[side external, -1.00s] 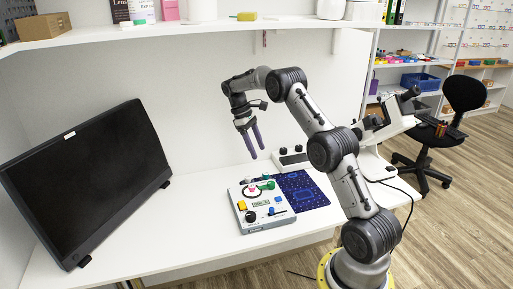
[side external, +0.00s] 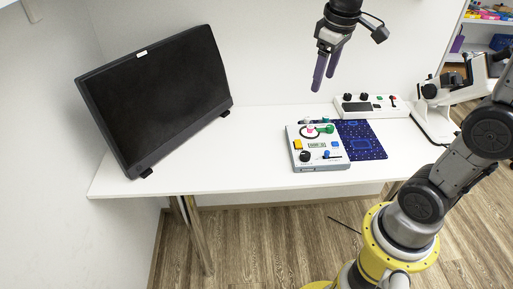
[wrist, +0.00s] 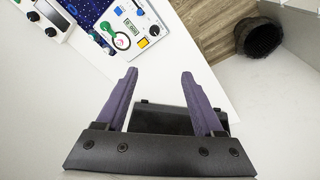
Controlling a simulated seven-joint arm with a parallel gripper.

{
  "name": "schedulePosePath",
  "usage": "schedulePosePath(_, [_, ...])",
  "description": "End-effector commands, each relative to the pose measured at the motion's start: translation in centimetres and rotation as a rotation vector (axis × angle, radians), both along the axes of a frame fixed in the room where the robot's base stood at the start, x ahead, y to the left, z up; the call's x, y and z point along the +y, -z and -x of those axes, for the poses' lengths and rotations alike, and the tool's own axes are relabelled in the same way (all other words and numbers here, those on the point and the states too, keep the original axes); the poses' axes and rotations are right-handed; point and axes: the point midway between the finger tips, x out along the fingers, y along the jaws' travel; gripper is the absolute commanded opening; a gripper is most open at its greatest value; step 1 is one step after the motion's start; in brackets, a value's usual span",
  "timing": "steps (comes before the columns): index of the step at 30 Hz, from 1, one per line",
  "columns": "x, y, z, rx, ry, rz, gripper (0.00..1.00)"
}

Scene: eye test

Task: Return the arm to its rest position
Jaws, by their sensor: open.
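My gripper (side external: 324,83) hangs at the top middle of the side external view, fingers pointing down. Its two purple fingers are apart with nothing between them. It is well above the white table (side external: 240,178) and touches nothing. In the wrist view my gripper (wrist: 159,72) also shows its fingers spread and empty. The white panel (side external: 318,164) with coloured knobs and buttons sits on the table below the gripper. It is at the top of the wrist view (wrist: 125,30). The upper part of my arm is out of frame in the side external view.
A black monitor (side external: 160,95) stands at the table's left. A dark blue mat (side external: 365,140) lies beside the panel, with a white control box (side external: 372,106) behind it. A white microscope-like device (side external: 435,115) is at the right. The table's front left is clear.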

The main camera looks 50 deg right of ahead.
Motion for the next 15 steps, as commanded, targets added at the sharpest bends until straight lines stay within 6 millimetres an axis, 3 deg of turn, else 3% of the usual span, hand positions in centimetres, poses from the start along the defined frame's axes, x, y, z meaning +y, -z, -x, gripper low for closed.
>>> schedulePosePath(3, [2.9,-0.3,3.8,-0.094,-0.006,-0.019,0.69])
schedulePosePath(9, [6.3,1.1,9.4,-0.23,-0.007,-0.068,0.69])
schedulePosePath(15, [7.9,2.9,12.6,-0.311,-0.003,-0.111,0.69])
